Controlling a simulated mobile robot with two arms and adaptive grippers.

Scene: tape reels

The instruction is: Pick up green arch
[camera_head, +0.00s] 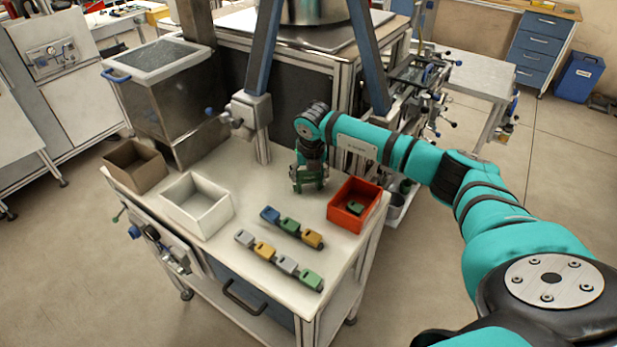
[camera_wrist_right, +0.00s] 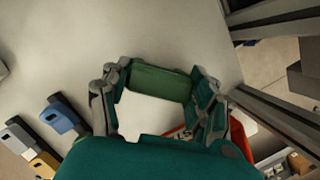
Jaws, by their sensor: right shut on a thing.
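My right gripper (camera_head: 310,187) is above the white table, behind and left of the red box. In the right wrist view, its fingers (camera_wrist_right: 157,88) are shut on a green piece (camera_wrist_right: 160,82), which spans the gap between them. I take it to be the green arch; its full shape is partly hidden by the fingers. In the head view it is hard to tell from the teal fingers. My left gripper is not in view.
The red box (camera_head: 342,215) holds a dark green piece (camera_head: 355,208). Two rows of blocks include a blue one (camera_head: 270,214), a yellow one (camera_head: 264,250) and a green one (camera_head: 310,281). A white box (camera_head: 183,213) and a brown box (camera_head: 128,178) stand left. A blue-grey post (camera_head: 264,60) rises behind.

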